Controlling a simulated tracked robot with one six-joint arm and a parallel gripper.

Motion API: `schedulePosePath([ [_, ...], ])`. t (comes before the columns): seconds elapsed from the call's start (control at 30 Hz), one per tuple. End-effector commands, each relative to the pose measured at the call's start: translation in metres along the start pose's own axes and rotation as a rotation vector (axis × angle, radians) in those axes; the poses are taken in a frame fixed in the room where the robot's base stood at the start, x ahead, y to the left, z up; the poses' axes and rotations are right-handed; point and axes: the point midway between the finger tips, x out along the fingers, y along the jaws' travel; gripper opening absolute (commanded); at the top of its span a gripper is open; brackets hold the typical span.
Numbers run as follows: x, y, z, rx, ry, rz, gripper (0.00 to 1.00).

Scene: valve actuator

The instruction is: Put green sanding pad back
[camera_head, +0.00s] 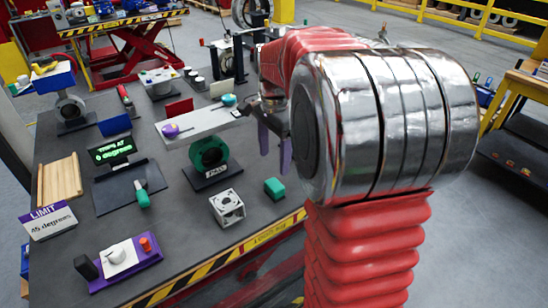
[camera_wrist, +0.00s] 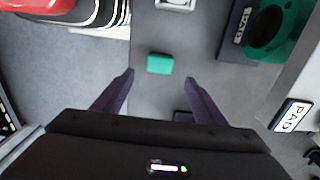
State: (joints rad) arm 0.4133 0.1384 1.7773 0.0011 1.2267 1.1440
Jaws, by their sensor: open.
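The green sanding pad (camera_head: 275,188) is a small green block lying on the dark grey bench top near its front edge. In the wrist view the green pad (camera_wrist: 160,63) lies just beyond and between my fingertips. My gripper (camera_head: 274,150) hangs above the bench, above the pad in the head view. Its two purple fingers (camera_wrist: 160,77) are spread apart with nothing between them.
A green-bodied valve (camera_head: 208,155) with a long light plate on top stands left of my gripper. A grey-white cube fixture (camera_head: 227,208) sits left of the pad. A purple-based switch box (camera_head: 125,262) is at the front left. Bare bench surrounds the pad.

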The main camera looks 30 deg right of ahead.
Motion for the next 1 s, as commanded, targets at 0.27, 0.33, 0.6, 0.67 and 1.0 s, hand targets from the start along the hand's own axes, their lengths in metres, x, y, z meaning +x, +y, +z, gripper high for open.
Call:
schedulePosePath([
  [0.27, 0.0, 0.0, 0.0, 0.0, 0.0, 0.0, 0.65],
  [0.33, 0.0, 0.0, 0.0, 0.0, 0.0, 0.0, 0.65],
  [0.6, -0.011, 0.009, 0.021, -0.114, 0.017, -0.034, 0.65],
  [0.67, -0.017, 0.014, 0.031, -0.176, 0.026, -0.053, 0.65],
  [1.0, -0.04, 0.056, 0.097, -0.599, 0.105, -0.165, 0.65],
])
